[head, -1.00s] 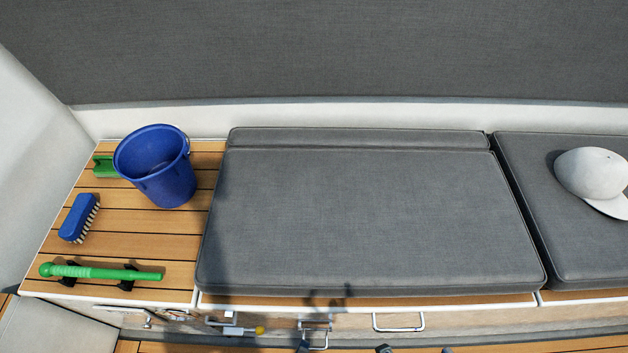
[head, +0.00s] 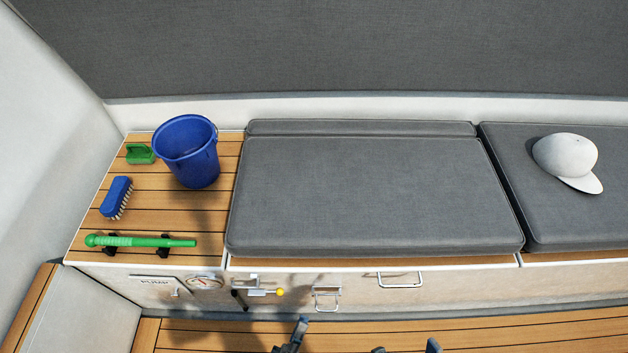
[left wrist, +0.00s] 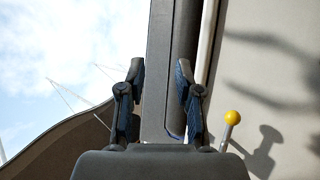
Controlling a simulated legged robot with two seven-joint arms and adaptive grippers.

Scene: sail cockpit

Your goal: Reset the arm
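My left gripper (head: 290,338) shows in the head view at the bottom edge, low in front of the locker face, seen nearly side-on. In the left wrist view my left gripper (left wrist: 158,95) has its two dark fingers apart with nothing between them. Two dark tips of my right gripper (head: 406,348) stand apart at the bottom edge of the head view; the rest of it is cut off. Nothing shows between these tips.
A blue bucket (head: 190,160), a green scoop-like item (head: 140,153), a blue brush (head: 117,197) and a green handle (head: 140,241) are on the slatted bench. A yellow-knobbed lever (head: 265,291) sticks out of the locker front. A white cap (head: 566,160) lies on the right cushion (head: 500,200).

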